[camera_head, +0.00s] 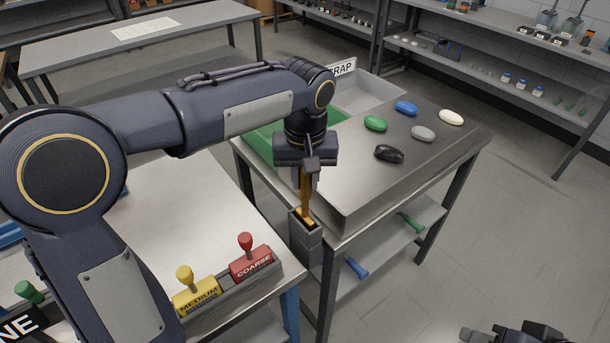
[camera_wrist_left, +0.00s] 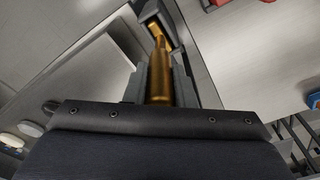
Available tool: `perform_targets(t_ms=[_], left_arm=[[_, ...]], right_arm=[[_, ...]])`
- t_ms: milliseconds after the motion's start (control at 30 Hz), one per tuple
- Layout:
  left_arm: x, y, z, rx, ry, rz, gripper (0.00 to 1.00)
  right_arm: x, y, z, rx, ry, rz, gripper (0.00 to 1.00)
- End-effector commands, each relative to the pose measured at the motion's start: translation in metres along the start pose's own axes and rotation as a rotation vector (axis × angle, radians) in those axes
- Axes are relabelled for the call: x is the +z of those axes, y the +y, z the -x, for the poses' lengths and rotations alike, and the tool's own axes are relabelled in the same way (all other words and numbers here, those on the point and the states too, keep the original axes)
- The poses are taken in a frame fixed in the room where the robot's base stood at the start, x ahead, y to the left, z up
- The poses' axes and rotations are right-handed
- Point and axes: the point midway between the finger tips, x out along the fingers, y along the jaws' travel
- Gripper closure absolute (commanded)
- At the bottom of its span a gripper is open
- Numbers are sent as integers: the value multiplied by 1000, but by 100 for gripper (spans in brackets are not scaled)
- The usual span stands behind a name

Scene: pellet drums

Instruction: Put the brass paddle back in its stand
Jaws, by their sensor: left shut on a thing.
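The brass paddle (camera_head: 306,197) is upright, with its lower end at the mouth of a grey stand (camera_head: 306,243) on the near left corner of the metal table. My left gripper (camera_head: 307,172) is shut on its handle from above. In the left wrist view the brass paddle (camera_wrist_left: 160,70) runs from between the fingers of the left gripper (camera_wrist_left: 160,90) toward the grey stand (camera_wrist_left: 150,12). How deep the paddle sits in the stand I cannot tell.
The metal table (camera_head: 355,205) holds several coloured oval pieces, a green tray (camera_head: 262,140) and a grey scrap bin (camera_head: 375,97). Yellow MEDIUM (camera_head: 197,297) and red COARSE (camera_head: 250,265) stamps stand on the nearer table at left. Open floor lies to the right.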

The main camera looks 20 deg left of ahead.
Motion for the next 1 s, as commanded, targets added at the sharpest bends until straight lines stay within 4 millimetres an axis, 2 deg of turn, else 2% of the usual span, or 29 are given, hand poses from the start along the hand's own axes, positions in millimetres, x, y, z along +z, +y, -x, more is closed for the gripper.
perform_targets(t_ms=[67,100,300,533,633,1000], left_arm=[[0,0,-3,0,0,0,100],[0,0,-2,0,1,0,74],[0,0,-2,0,0,0,51],[0,0,-2,0,0,0,51],[0,0,4,2,2,0,51],[0,0,63,2,2,0,51]], right_arm=[[1,1,-2,0,0,0,64],[1,1,-1,0,0,0,64],[0,0,-1,0,0,0,64],[1,0,-1,0,0,0,64],[1,0,-1,0,0,0,64],[0,0,0,0,0,0,64]])
